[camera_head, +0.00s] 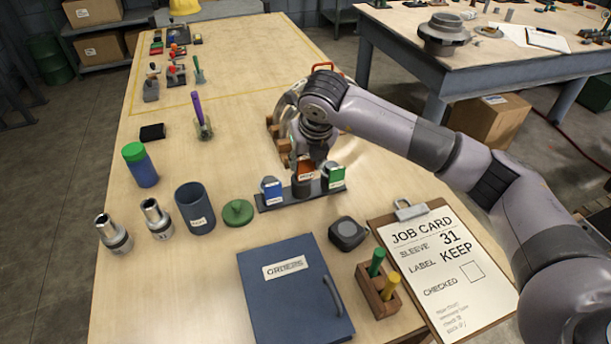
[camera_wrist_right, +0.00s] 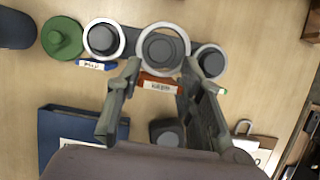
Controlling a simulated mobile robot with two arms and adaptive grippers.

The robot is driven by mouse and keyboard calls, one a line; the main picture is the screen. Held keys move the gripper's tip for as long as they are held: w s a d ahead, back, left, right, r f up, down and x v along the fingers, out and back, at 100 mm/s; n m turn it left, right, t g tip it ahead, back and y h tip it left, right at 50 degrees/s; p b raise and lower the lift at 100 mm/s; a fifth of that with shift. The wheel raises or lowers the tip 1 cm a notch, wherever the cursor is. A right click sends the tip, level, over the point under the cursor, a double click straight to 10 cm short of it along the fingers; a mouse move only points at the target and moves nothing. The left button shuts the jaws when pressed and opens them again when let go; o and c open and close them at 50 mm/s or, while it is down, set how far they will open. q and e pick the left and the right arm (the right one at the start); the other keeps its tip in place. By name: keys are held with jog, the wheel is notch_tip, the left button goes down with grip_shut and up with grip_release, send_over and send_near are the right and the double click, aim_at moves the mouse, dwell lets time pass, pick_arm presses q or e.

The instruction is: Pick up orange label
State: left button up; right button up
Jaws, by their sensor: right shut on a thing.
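The orange label (camera_head: 306,171) is at the middle position of a dark stand (camera_head: 264,207), between a blue label (camera_head: 272,190) and a green label (camera_head: 333,176). My right gripper (camera_head: 309,163) points down over the middle position. In the right wrist view, the orange label (camera_wrist_right: 160,85) lies between the two fingers of my right gripper (camera_wrist_right: 160,72), which is shut on it. A grey round part (camera_wrist_right: 162,47) sits right beside the label. Whether the label is clear of the stand, I cannot tell. My left gripper is not in view.
A blue binder (camera_head: 293,290), a dark rounded box (camera_head: 347,233) and a clipboard (camera_head: 440,265) lie in front of the stand. A green lid (camera_head: 238,212), a dark cup (camera_head: 195,208) and metal sockets (camera_head: 157,218) stand to the left.

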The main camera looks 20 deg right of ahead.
notch_tip(320, 180, up, 19)
dwell(0.9)
